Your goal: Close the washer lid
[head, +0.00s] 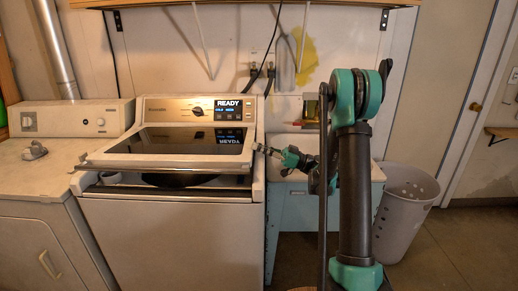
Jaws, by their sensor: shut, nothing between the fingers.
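The washer (170,240) stands at the centre left, a white top-loader with a control panel (190,108) and a lit display reading READY. Its lid (160,160), with a dark glass window, is partly raised; a gap along the front shows the dark tub opening (180,180) below it. My gripper (264,149) is shut and empty at the right edge of the lid, close to its front right corner. I cannot tell whether it touches the lid. My arm comes in from the right.
A dryer (40,185) stands left of the washer, with a small object (34,150) on top. A utility sink (295,185) is to the right of the washer, partly behind my arm. A grey laundry basket (405,210) is on the floor farther right. A shelf (250,3) runs above.

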